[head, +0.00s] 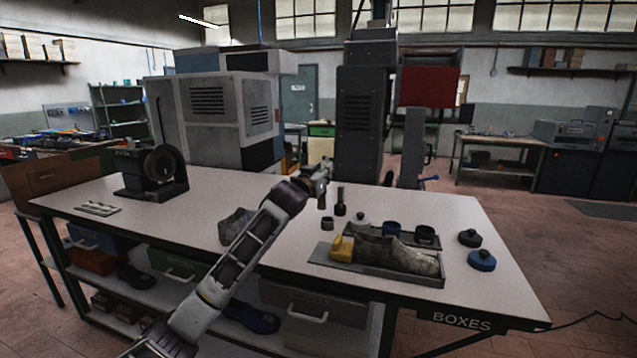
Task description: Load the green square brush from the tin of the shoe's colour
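A grey shoe (400,254) lies on a flat dark tray (360,268) at the right of the table, with a yellow block (341,249) at its left end. Behind it stand a blue round tin (392,229), a dark tin (426,236) and a pale rounded piece (361,221). A dark lid (470,238) and a blue lid (482,260) lie to the right. A dark upright handled piece (340,205) stands behind the tins. I cannot make out a green square brush. My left gripper (324,178) is above the table's back edge; its fingers are too small to read.
A second grey shoe (236,227) is partly behind my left arm. A black machine (152,172) and a small flat tray (98,208) are at the table's left.

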